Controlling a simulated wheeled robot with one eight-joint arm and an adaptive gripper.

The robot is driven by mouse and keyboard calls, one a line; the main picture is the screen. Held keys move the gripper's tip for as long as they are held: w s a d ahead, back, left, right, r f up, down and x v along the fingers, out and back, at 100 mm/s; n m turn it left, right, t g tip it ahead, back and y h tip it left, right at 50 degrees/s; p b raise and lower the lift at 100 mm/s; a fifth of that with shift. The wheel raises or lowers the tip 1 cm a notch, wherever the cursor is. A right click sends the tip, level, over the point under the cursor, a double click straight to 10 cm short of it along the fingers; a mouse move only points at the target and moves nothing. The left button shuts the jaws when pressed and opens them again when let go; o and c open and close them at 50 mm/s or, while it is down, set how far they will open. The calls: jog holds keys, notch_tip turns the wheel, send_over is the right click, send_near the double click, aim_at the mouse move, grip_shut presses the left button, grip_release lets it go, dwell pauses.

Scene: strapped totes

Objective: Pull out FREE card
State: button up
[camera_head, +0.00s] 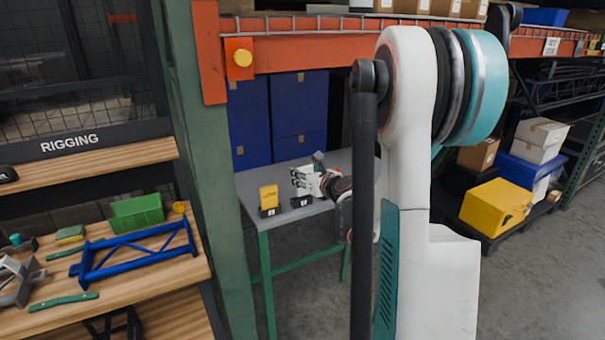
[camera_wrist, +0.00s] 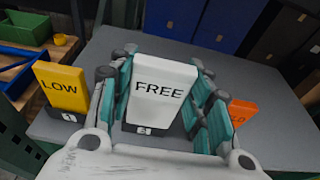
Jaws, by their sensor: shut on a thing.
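The white FREE card (camera_wrist: 163,92) stands upright between the teal fingers of my gripper (camera_wrist: 162,85) in the wrist view. My gripper is shut on it, one finger at each side edge. The card's lower edge meets a small black holder (camera_wrist: 145,130) with a white number tag; I cannot tell whether the card sits fully in it. In the head view my gripper (camera_head: 308,181) is over the grey table, just above this holder (camera_head: 301,201), and the card is hard to make out.
The yellow LOW card (camera_wrist: 61,88) stands in its own holder to the left, also in the head view (camera_head: 268,197). An orange card (camera_wrist: 241,111) stands to the right, partly hidden by a finger. Blue boxes (camera_head: 299,103) stand behind the grey table (camera_head: 250,185). A green post (camera_head: 214,170) rises at left.

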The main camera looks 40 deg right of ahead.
jog(key=f+v, duration=0.2)
jog(key=v, duration=0.6)
jog(key=shift+s+b, duration=0.2)
jog(key=shift+b, duration=0.15)
